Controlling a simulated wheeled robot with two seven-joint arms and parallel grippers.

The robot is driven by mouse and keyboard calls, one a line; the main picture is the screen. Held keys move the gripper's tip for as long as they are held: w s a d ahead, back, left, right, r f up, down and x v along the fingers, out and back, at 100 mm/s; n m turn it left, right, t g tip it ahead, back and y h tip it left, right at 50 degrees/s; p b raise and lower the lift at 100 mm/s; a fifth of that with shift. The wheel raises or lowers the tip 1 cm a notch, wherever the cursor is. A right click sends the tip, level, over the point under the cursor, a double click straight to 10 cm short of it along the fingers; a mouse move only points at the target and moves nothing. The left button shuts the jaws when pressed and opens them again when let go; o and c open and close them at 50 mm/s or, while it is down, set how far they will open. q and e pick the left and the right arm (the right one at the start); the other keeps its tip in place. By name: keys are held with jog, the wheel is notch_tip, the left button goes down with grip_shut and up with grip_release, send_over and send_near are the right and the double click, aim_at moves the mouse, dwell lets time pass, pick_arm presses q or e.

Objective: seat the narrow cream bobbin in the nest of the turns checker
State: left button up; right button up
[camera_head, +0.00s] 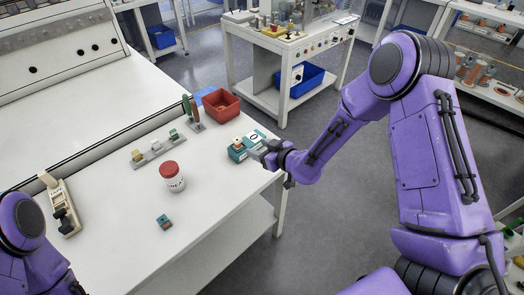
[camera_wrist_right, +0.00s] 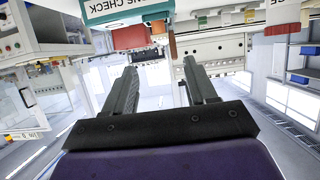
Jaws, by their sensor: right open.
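A teal box with a white round dial, which looks like the turns checker (camera_head: 238,154), stands near the table's right edge in the head view. A small orange and cream piece (camera_head: 237,142) is on top of it; I cannot tell whether this is the narrow cream bobbin or how it sits. My right gripper (camera_head: 263,151) is close at the right side of the box. In the wrist view its two fingers (camera_wrist_right: 162,85) are apart with nothing between them. A teal panel with upside-down lettering (camera_wrist_right: 112,10) shows beyond them at the top. My left gripper is out of view.
A rail (camera_head: 154,149) with several small pieces lies left of the box. The front middle is mostly clear.

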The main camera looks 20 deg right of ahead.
jog(key=s+d+f+m+g+h, duration=0.1)
jog(key=s+f+m+g+h, duration=0.15)
jog(key=s+f, duration=0.55)
jog(key=s+d+f+m+g+h, duration=0.2)
jog(key=s+f+m+g, duration=0.15)
jog(key=s+f, duration=0.5)
jog(key=s+d+f+m+g+h, duration=0.1)
jog(key=s+d+m, duration=0.1)
jog(key=s, duration=0.7)
jog(key=s+d+f+m+g+h, duration=0.1)
jog(key=s+d+m+g+h, duration=0.1)
jog(key=s, duration=0.8)
jog(key=shift+d+m+g, duration=0.3)
jog(key=shift+d+m, duration=0.05)
jog(key=shift+m, duration=0.05)
jog(key=shift+f+h, duration=0.2)
jog(key=shift+h, duration=0.05)
notch_tip(320, 180, down, 6)
jog(key=b, duration=0.6)
jog(key=shift+w, duration=0.1)
